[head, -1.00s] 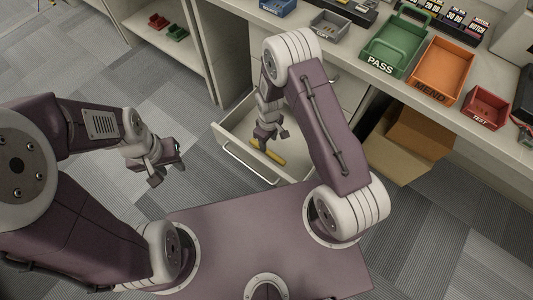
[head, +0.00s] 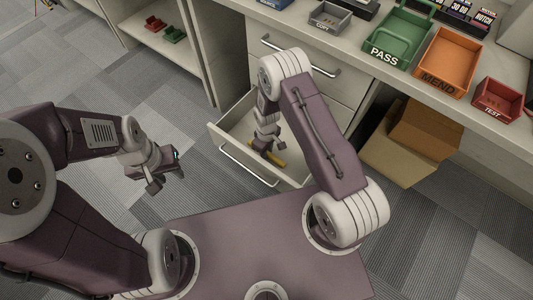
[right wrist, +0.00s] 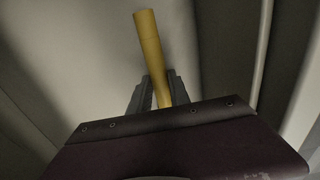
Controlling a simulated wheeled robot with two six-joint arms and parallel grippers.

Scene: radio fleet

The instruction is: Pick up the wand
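The wand is a yellow rod lying low in the open drawer (head: 226,147) in the head view, where its end (head: 278,158) shows beside my right gripper (head: 265,147). In the right wrist view the wand (right wrist: 150,45) runs up from between the two dark fingers of my right gripper (right wrist: 160,92), slightly tilted. The fingers stand close on both sides of it and look shut on it. The wand's lower end is hidden behind the gripper body. My left gripper (head: 164,172) is open and empty over the floor, left of the drawer.
The drawer's walls and front surround my right gripper closely. Above are the counter with a green PASS tray (head: 398,36), an orange MEND tray (head: 447,62) and a red TEST tray (head: 498,98). A cardboard box (head: 412,143) stands under the counter. Carpet floor at left is free.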

